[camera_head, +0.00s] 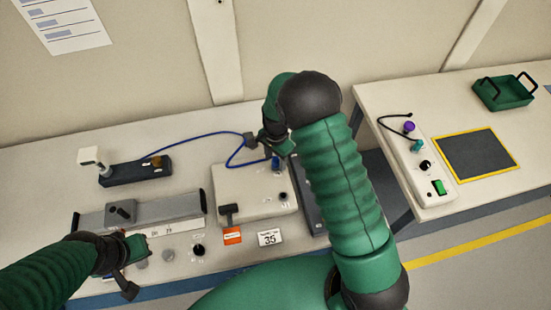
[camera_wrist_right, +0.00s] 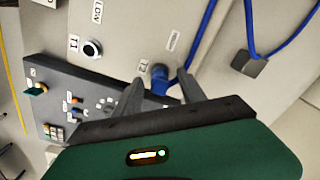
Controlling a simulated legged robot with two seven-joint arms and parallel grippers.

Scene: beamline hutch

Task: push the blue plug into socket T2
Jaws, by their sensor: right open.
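The blue plug (camera_wrist_right: 158,78) is at the socket marked T2 on the pale box (camera_wrist_right: 125,20) in the right wrist view; its blue cord (camera_wrist_right: 201,30) runs up from it. How deep it sits I cannot tell. My right gripper (camera_wrist_right: 158,92) is open, its two dark fingers on either side of the plug with gaps. In the head view the right gripper (camera_head: 272,143) is above the pale box (camera_head: 245,188), and the plug (camera_head: 276,163) shows just below it. Socket T1 (camera_wrist_right: 92,49) is empty. My left gripper (camera_head: 128,266) is over the front left of the bench; its jaws are unclear.
The blue cord runs to a dark block (camera_head: 135,173) at the left. A grey rail unit (camera_head: 170,212) lies in front of it. An orange tag (camera_head: 232,236) and a card reading 35 (camera_head: 270,238) are at the bench front. A right-hand table holds a green tray (camera_head: 503,93).

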